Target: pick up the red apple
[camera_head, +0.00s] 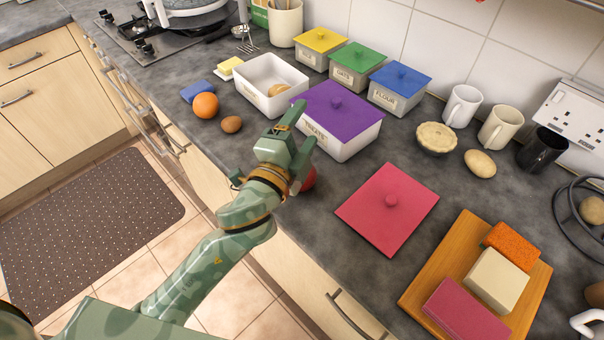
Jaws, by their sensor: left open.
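The red apple (310,178) sits on the dark grey counter near its front edge. My left wrist and gripper hide most of it, and only its right side shows. My left gripper (301,128) is open, with its fingers pointing toward the purple-lidded box, above and beyond the apple in the picture. I see nothing between its fingers. I cannot tell its height over the counter. My right gripper is not in view.
A white box with a purple lid (338,108) stands just beyond the gripper. A loose red lid (390,205) lies to the right. An open white bin (262,97), an orange (206,105) and a brown egg-shaped item (232,124) are left. A wooden board (424,290) holds blocks.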

